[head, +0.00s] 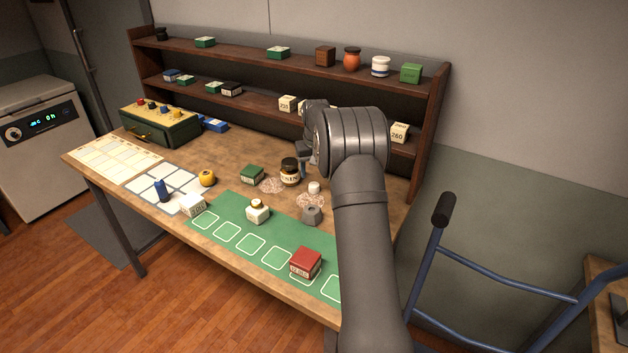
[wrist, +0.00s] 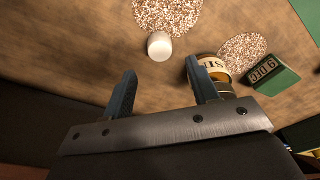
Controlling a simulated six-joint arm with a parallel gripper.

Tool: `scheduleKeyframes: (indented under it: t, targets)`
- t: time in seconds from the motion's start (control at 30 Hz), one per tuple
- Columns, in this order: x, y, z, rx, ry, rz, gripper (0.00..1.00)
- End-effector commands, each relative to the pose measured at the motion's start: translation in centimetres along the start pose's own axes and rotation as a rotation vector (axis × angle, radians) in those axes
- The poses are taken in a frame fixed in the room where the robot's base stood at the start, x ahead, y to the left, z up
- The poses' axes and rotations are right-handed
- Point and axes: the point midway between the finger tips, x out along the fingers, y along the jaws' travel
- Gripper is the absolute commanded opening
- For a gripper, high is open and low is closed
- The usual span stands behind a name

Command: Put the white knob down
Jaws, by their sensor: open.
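The white knob (head: 314,187) stands on the worktable at the back edge of a round speckled patch (head: 309,202). In the wrist view the white knob (wrist: 159,47) lies just beyond my fingertips, roughly between their lines, at the edge of the speckled patch (wrist: 168,14). My gripper (head: 308,163) is open and empty, above the table behind the knob. In the wrist view the two blue-grey fingers of my gripper (wrist: 161,79) are spread wide and apart from the knob. My arm hides part of the table's right side.
A dark labelled jar (head: 290,172) stands close to the left; in the wrist view the jar (wrist: 212,68) is by one finger. A shelf (head: 265,88) rises behind.

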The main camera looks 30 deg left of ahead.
Motion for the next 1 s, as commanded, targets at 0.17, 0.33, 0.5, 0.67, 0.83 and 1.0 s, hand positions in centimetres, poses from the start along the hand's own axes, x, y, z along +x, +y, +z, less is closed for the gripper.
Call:
scheduleKeyframes:
  t: [0.17,0.33,0.5,0.67,0.83,1.0]
  targets:
    - [-3.6,0.0,-0.1,0.000,0.003,0.000,0.54]
    - [-5.4,0.0,0.0,0.000,0.001,-0.001,0.54]
    - [-5.9,0.0,0.0,0.000,-0.002,-0.001,0.54]
    - [-5.9,0.0,0.0,0.000,-0.002,-0.001,0.54]
    - [-5.6,0.0,0.0,0.000,-0.002,-0.001,0.54]
    - [-3.6,0.0,0.0,0.000,-0.004,-0.001,0.54]
